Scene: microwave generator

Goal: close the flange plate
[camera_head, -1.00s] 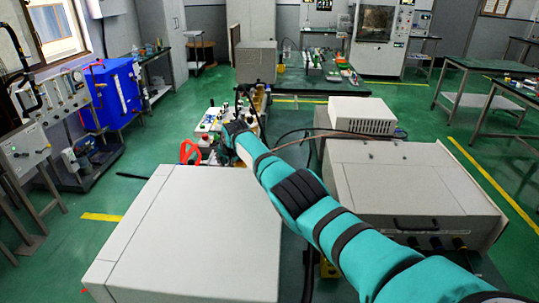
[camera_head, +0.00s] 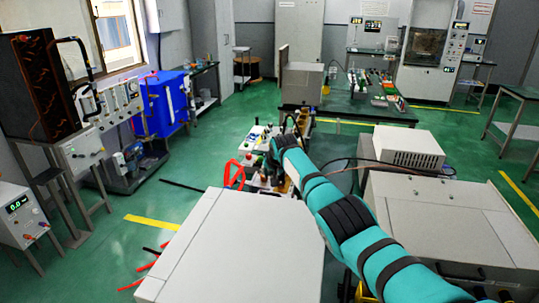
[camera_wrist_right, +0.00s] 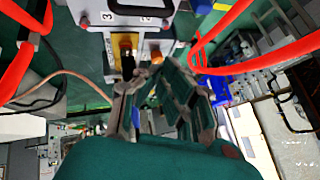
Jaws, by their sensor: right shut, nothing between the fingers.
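I cannot clearly make out the flange plate in either view. My right arm reaches forward to the bench equipment, and its far end, with my right gripper (camera_head: 283,146), is small beside several small parts there. In the right wrist view my right gripper (camera_wrist_right: 162,78) is shut and empty. Just beyond its fingers is a white unit (camera_wrist_right: 120,12) marked 3 and 2, with a yellow and orange part (camera_wrist_right: 126,45) below the numbers. Whether the fingers touch it I cannot tell. My left gripper is not in view.
A red looped hose (camera_head: 234,173) stands left of the small parts; red hoses (camera_wrist_right: 205,45) also flank the gripper. A large white box (camera_head: 235,245) is in front, another cabinet (camera_head: 450,215) at right. A blue unit (camera_head: 163,105) stands at left.

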